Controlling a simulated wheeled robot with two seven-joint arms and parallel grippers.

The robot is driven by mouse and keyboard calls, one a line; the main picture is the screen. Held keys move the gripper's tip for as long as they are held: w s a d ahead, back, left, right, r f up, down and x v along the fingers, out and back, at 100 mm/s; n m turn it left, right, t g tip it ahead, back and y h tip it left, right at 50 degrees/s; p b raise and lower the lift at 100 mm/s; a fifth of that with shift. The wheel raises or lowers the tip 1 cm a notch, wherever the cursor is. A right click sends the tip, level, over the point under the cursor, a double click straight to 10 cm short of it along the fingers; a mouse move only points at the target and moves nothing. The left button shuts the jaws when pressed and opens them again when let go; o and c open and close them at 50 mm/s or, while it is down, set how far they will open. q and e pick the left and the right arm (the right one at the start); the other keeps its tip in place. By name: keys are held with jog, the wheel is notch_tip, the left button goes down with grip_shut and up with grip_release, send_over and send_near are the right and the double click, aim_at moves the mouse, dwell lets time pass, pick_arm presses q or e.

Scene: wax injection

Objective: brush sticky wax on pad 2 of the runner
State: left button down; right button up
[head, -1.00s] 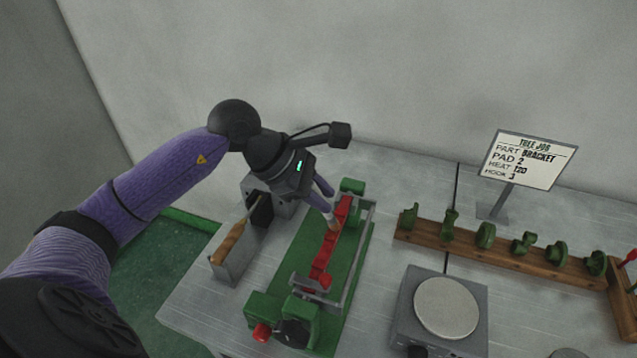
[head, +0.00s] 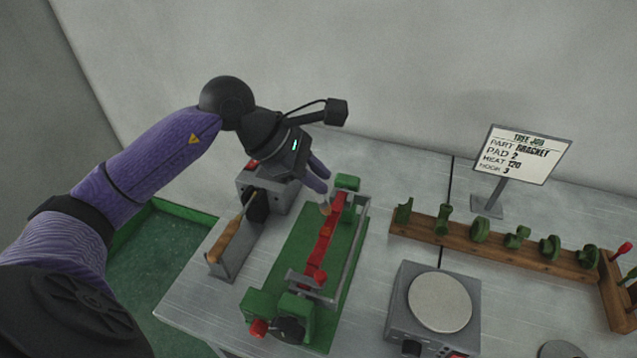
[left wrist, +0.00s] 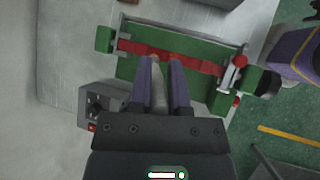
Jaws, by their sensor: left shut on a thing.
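The runner (head: 318,248) is a long red bar with raised pads, lying in a green fixture (head: 345,285). It also crosses the left wrist view (left wrist: 195,64). My left gripper (head: 322,190) is above the far half of the runner. It is shut on a thin pale tool with a tan tip (head: 325,209), probably the brush; its body shows between the fingers in the left wrist view (left wrist: 158,90). The tip is very close to the runner; I cannot tell if it touches. I cannot read pad numbers or see wax on the pads. My right gripper is not in view.
A grey box (head: 262,190) and a tray with a wooden-handled tool (head: 224,240) stand left of the fixture. A hot plate (head: 440,302) and a wooden rack (head: 490,247) of green parts are on the right. A sign (head: 522,153) reads bracket, pad 2, heat 120, hook 3.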

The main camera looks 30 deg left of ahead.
pick_arm(q)
notch_tip(320, 180, up, 6)
jog(key=p, duration=0.3)
jog(key=shift+s, duration=0.25)
dwell(0.6)
